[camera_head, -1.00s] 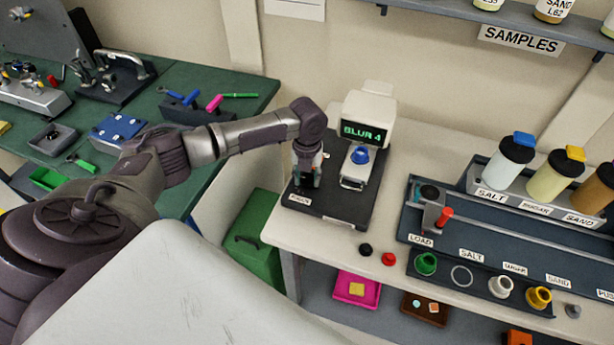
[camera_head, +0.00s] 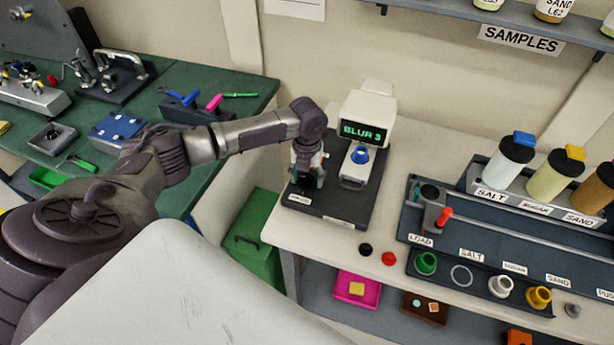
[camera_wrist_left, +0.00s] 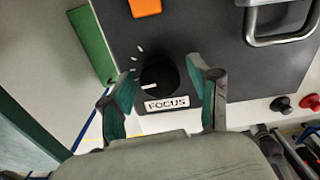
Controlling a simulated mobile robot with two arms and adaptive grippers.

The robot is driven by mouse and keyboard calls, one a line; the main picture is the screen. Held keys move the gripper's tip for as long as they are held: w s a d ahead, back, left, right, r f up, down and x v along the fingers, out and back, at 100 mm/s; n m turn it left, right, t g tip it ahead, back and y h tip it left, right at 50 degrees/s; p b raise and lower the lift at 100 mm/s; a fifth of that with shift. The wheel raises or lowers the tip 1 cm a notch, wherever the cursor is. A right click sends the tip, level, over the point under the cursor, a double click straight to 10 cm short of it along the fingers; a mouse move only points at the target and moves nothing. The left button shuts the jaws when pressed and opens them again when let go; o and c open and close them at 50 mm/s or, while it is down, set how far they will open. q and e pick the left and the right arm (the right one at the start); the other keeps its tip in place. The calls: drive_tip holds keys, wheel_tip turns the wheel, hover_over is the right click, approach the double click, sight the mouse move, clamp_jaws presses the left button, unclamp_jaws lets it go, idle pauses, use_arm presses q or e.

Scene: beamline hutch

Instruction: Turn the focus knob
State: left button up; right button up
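The focus knob (camera_wrist_left: 160,76) is a round black knob with a white pointer line, in the left wrist view. White tick marks lie to its upper left and a FOCUS label (camera_wrist_left: 167,103) is just below it. In the head view my left gripper (camera_head: 304,178) reaches down at the left of the dark instrument base (camera_head: 335,207) and hides the knob. The screen (camera_head: 363,131) reads BLUR 3. My right gripper is not in view.
A blue-topped part (camera_head: 360,155) on a white stage is right of my gripper. A black cap (camera_head: 365,249) and a red cap (camera_head: 389,259) lie in front of the base. A dark rail unit (camera_head: 480,240) and labelled bottles are at the right.

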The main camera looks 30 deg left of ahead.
sight(307, 178)
use_arm(q)
wheel_tip(307, 178, up, 12)
idle(0.7)
idle(0.4)
